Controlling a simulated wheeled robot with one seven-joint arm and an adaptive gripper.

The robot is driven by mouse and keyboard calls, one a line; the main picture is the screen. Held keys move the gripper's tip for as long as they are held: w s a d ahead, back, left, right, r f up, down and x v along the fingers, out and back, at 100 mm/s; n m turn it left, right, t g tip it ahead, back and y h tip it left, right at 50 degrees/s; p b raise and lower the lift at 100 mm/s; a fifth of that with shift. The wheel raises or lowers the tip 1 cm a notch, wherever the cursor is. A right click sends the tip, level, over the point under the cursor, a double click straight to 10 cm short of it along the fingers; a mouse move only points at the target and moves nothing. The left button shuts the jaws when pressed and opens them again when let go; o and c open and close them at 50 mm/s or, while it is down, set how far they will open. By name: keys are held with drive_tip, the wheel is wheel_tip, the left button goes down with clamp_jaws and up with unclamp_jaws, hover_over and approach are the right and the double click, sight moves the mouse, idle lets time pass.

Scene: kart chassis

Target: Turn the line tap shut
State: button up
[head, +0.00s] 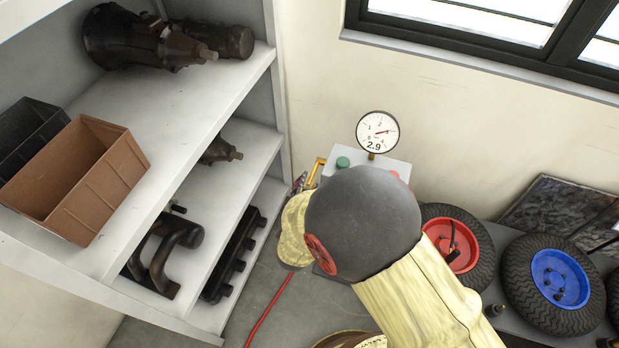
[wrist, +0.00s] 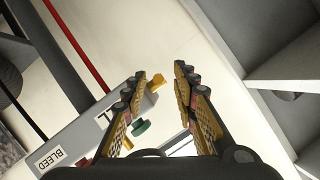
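A grey box stands by the wall in the head view, with a round gauge (head: 377,132) whose face reads 2.9. A yellow tap-like piece (head: 317,169) sticks out at the box's left end; a yellow piece also shows in the wrist view (wrist: 154,82), beside the tip of the left finger. A white label starting with L (wrist: 103,117) is near it, the rest hidden by that finger. My gripper (wrist: 161,73) is open, and nothing is visibly held. Whether the left finger touches the yellow piece I cannot tell. In the head view my arm hides most of the gripper.
A green knob (wrist: 140,126) shows between the fingers, and on the box's top in the head view (head: 342,162). A BLEED label (wrist: 50,158) is on the box. Shelves (head: 200,120) stand at left; wheels (head: 548,283) lie at right. A red hose (head: 268,310) runs on the floor.

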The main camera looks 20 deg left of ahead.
drive_tip(key=v, duration=0.6)
drive_tip(key=shift+s+d+r, duration=0.1)
drive_tip(key=shift+s, duration=0.05)
